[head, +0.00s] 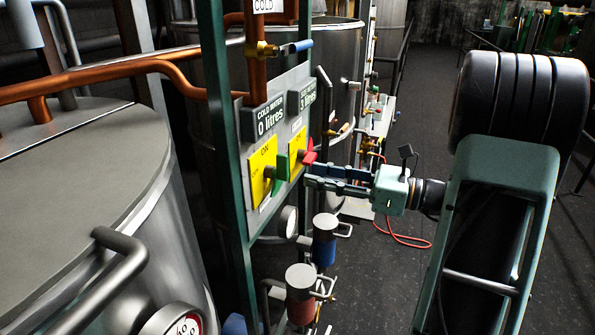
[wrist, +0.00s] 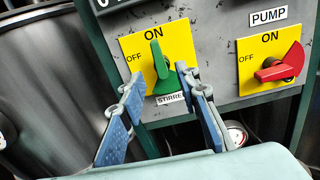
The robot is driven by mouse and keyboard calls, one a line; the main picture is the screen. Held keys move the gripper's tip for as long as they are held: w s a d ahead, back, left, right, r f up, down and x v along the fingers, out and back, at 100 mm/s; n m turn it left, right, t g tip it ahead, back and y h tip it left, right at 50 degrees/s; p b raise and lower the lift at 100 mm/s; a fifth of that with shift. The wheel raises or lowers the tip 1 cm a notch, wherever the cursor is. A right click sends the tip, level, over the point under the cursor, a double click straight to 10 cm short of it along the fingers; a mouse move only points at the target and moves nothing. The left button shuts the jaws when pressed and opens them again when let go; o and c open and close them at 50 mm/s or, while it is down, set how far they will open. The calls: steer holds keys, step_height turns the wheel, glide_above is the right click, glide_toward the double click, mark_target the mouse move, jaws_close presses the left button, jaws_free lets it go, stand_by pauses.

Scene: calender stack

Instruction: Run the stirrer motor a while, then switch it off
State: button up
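The green stirrer switch (wrist: 162,68) sits on a yellow plate (wrist: 133,50) marked ON and OFF. Its handle stands nearly upright, with the upper end toward ON. The green switch also shows in the head view (head: 281,168). My gripper (wrist: 166,88) is open, with its two blue fingers spread apart at the lower left and lower right of the switch. I cannot tell whether either finger touches it. In the head view my gripper (head: 309,175) reaches the panel from the right, and the fingertips overlap the switch area.
A red pump switch (wrist: 280,68) sits just right, its handle toward OFF; it also shows in the head view (head: 306,157). Two litre displays (head: 268,118) are above. Steel vessels (head: 75,165) stand left and behind. A green post (head: 222,130) and copper pipes (head: 190,92) are close by.

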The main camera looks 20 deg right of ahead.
steer(key=shift+v, duration=1.65)
stand_by(6.3)
